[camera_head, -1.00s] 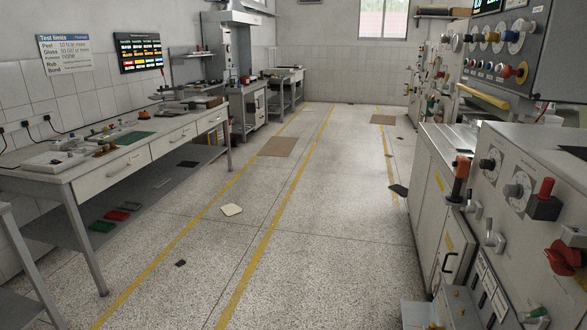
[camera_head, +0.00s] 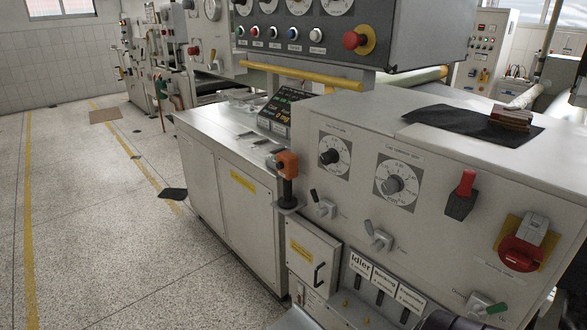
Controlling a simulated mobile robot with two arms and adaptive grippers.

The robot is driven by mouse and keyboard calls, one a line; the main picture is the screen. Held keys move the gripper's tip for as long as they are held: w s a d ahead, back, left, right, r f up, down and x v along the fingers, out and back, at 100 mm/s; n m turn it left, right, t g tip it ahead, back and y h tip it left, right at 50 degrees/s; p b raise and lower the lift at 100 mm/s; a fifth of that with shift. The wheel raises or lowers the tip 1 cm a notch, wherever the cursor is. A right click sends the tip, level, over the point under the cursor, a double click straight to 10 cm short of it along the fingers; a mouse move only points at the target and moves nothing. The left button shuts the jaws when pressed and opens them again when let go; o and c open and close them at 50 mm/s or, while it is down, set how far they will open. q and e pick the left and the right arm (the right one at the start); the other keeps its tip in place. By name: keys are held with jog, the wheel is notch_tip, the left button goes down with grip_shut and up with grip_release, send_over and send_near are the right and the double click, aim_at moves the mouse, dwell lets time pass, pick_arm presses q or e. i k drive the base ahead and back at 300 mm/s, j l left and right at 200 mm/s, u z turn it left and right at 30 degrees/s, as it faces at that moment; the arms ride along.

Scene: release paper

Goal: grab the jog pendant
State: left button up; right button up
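An orange-topped hand unit with a black grip (camera_head: 287,172), which looks like the jog pendant, stands upright in a small grey holder at the left front corner of the grey machine cabinet. Its lower end is partly hidden by the holder.
The grey cabinet (camera_head: 450,145) carries dials, levers, a red-handled switch (camera_head: 461,195) and a red rotary knob (camera_head: 521,252). A black sheet (camera_head: 475,124) lies on top. A sloped keypad (camera_head: 284,108) sits behind. Speckled floor (camera_head: 90,210) at left is mostly open; a dark mat (camera_head: 172,194) lies there.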

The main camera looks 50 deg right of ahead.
aim_at(290, 171)
jog(key=i+z, duration=0.2)
jog(key=i, duration=0.25)
jog(key=i+z, duration=0.2)
jog(key=i, duration=0.25)
jog(key=i+j+z, duration=0.2)
jog(key=i, duration=0.25)
jog(key=i+j+z, duration=0.2)
jog(key=i, duration=0.25)
